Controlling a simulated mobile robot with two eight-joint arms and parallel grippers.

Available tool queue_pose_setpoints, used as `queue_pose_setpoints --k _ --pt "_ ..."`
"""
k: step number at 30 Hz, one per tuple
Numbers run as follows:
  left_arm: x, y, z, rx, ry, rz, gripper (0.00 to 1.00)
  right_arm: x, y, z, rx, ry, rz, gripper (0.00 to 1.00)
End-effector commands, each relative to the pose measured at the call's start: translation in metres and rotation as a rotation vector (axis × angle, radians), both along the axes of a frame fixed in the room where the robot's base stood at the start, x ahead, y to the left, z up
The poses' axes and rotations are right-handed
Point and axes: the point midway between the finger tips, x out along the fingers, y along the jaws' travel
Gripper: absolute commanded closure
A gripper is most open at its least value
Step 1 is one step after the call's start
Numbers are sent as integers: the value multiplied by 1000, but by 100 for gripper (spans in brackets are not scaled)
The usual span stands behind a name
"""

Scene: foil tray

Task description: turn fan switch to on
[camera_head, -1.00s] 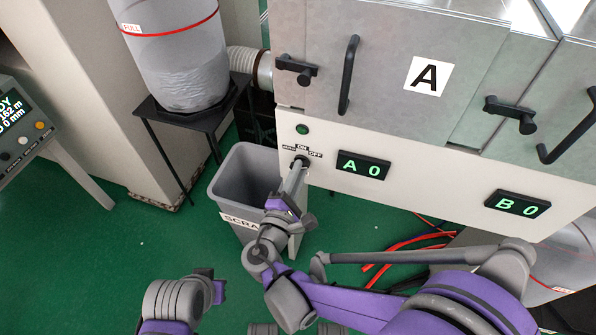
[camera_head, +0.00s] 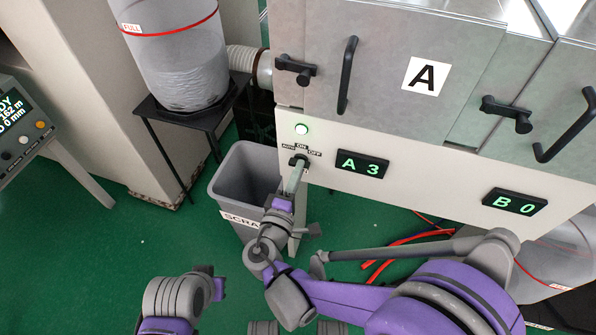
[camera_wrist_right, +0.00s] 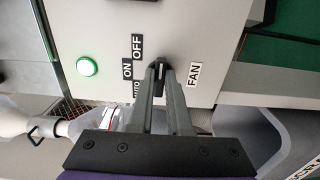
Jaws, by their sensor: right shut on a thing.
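The fan switch is a small black knob (camera_wrist_right: 160,71) on the pale panel, with ON, OFF and AUTO labels around it and a FAN label at its side. In the head view the switch (camera_head: 299,160) is just left of the A display. My right gripper (camera_wrist_right: 160,76) is shut on the knob, one finger on each side. The fingers partly hide the knob, so I cannot tell exactly where its pointer stands. The round lamp (camera_head: 301,129) above the switch is lit green; it also shows in the wrist view (camera_wrist_right: 87,66).
A grey scrap bin (camera_head: 226,186) stands below and left of the switch. A black stand (camera_head: 196,117) bears a clear bag. The A display (camera_head: 362,164) reads 3, the B display (camera_head: 515,202) reads 0. Red hoses (camera_head: 405,243) lie on the green floor.

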Motion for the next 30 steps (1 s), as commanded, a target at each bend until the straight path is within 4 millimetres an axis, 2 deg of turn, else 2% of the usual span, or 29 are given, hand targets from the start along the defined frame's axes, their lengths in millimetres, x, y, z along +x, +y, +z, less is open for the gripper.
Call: queue_pose_setpoints --k 9,10,14,24,26,30 --pt "0 0 0 0 0 0 100 0 0 0 1 1 1 100" --pt "0 0 0 0 0 0 100 0 0 0 1 1 1 78" --pt "0 0 0 0 0 0 100 0 0 0 1 1 1 55" --pt "0 0 0 0 0 0 100 -2 1 0 0 0 1 54" --pt "0 0 1 0 0 0 100 -7 3 0 1 0 1 54" --pt "0 0 3 0 -1 0 100 -29 10 1 2 -1 4 54"
